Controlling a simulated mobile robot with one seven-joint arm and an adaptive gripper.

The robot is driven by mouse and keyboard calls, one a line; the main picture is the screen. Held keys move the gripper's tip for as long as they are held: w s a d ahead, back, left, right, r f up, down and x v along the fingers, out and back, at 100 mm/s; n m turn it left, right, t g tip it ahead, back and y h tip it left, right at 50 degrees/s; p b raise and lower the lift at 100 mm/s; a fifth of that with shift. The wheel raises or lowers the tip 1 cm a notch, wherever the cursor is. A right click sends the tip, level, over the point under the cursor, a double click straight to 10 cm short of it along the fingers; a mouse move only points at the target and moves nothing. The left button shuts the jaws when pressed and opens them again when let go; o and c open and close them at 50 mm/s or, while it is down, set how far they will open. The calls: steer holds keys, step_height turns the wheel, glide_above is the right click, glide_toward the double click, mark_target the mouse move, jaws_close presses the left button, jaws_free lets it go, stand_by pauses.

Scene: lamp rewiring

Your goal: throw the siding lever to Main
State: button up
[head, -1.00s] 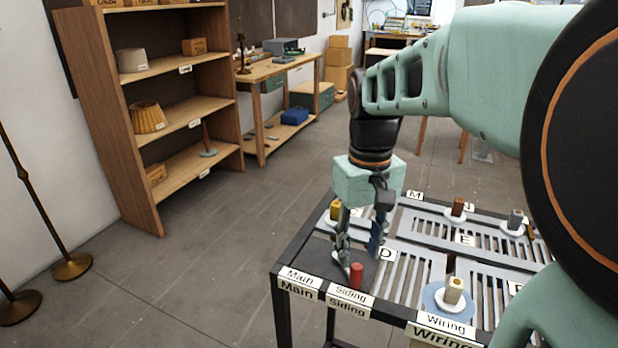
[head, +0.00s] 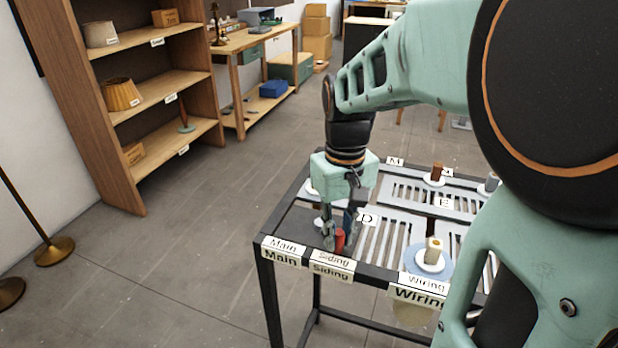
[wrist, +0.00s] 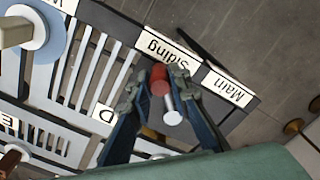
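The siding lever is a red knob (head: 339,239) on a silver shaft at the front left of the black-framed table. In the wrist view the red knob (wrist: 159,79) leans towards the white "Siding" label (wrist: 167,47). The "Main" label (wrist: 228,86) lies beside it; both labels also show on the table's front edge in the head view, "Main" (head: 283,244) left and "Siding" (head: 333,261) right. My gripper (head: 338,236) is lowered over the lever, pointing down. Its fingers (wrist: 157,86) stand apart on either side of the knob, and it looks open. Contact is unclear.
Slotted grey plates marked D (head: 367,219) and E (head: 443,202) cover the tabletop. A cream-knobbed lever (head: 433,250) stands on a blue disc by the "Wiring" label (head: 426,283). A brown lever (head: 437,173) stands farther back. Shelves (head: 150,95) are at left; floor between is clear.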

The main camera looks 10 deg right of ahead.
steer(key=shift+a, duration=0.1)
jaws_close()
steer(key=shift+s+a+m, duration=0.1)
steer(key=shift+a+m, duration=0.5)
steer(key=shift+m, duration=0.5)
steer(key=a+m, duration=0.1)
steer(key=m, duration=0.1)
steer(key=shift+a+m, duration=0.3)
steer(key=shift+a, duration=0.1)
steer(key=a+m, duration=0.1)
steer(key=m, duration=0.1)
steer(key=w+a+m, duration=0.1)
steer(key=m, duration=0.1)
steer(key=shift+w+a+m, duration=0.1)
steer(key=shift+a+m, duration=0.2)
steer(key=shift+a, duration=0.1)
steer(key=w+a+m, duration=0.1)
steer(key=m, duration=0.1)
steer(key=w+a+m, duration=0.1)
steer(key=m, duration=0.1)
steer(key=shift+w+a+m+p, duration=0.3)
steer(key=shift+w+m, duration=0.35)
steer(key=shift+m, duration=0.55)
steer(key=shift+w+a+m+p, duration=0.25)
steer(key=shift+w+m, duration=0.35)
steer(key=shift+m, duration=0.6)
steer(key=shift+r, duration=0.1)
steer(key=o, duration=0.9)
jaws_free()
